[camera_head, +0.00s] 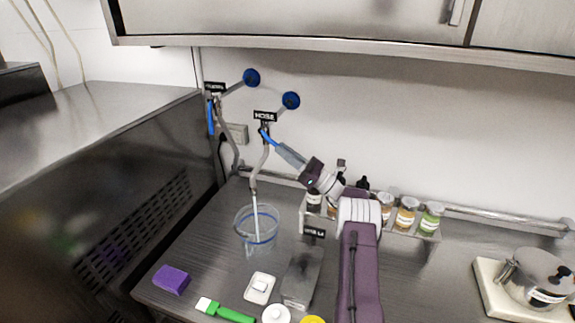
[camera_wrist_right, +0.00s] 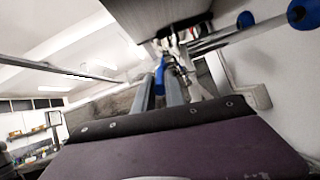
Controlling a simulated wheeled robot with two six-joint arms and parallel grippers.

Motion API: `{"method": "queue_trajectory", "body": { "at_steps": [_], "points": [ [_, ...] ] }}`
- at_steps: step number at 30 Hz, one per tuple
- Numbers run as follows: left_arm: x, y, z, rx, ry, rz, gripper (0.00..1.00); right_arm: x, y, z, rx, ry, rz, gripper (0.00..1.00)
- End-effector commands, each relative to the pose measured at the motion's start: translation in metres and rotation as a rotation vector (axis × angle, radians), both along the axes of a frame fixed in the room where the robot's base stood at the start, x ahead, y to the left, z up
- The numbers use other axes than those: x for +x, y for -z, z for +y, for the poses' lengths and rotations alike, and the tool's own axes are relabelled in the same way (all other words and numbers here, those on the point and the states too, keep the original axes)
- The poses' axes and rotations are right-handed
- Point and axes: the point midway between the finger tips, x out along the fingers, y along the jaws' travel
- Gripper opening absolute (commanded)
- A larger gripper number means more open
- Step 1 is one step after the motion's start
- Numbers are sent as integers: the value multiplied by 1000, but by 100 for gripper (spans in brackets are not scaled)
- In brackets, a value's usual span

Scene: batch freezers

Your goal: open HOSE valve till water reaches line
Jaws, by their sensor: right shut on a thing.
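The HOSE label (camera_head: 265,116) is on the wall pipe, above the HOSE valve with its blue lever (camera_head: 267,137). My right gripper (camera_head: 279,147) reaches up from the right and is shut on that lever; in the right wrist view the blue lever (camera_wrist_right: 160,76) sits at the fingertips. A grey hose (camera_head: 263,163) hangs from the valve. Below its end a pale straight stream or tube runs into a clear container (camera_head: 240,222) with a blue line around it. The water level inside is hard to tell. My left gripper is not in view.
Another labelled valve with a hanging blue lever (camera_head: 210,118) is at the left. A rack of jars (camera_head: 408,212) and a grey box (camera_head: 300,277) stand near my right arm. A purple sponge (camera_head: 171,280), a green-handled brush (camera_head: 232,313) and a pot (camera_head: 540,276) are on the counter.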

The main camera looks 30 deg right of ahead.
Motion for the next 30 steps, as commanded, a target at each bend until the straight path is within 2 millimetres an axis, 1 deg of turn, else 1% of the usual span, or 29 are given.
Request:
{"method": "queue_trajectory", "body": {
  "at_steps": [1, 3, 9, 12, 15, 19, 30],
  "points": [
    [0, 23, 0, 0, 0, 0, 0, 2, 17, 3, 24, -4, -28, 0],
    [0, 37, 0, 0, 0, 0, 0, 4, 20, 4, 58, -3, -68, 0],
    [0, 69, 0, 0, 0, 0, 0, 10, 26, 9, 139, -3, -162, 0],
    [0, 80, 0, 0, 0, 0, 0, 12, 27, 11, 167, -2, -195, 0],
    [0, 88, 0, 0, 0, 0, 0, 14, 27, 12, 189, -2, -218, 0],
    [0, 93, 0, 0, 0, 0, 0, 15, 27, 13, 207, -2, -239, 0],
    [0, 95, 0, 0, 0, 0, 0, 16, 25, 14, 217, -2, -249, 0]
  ]
}}
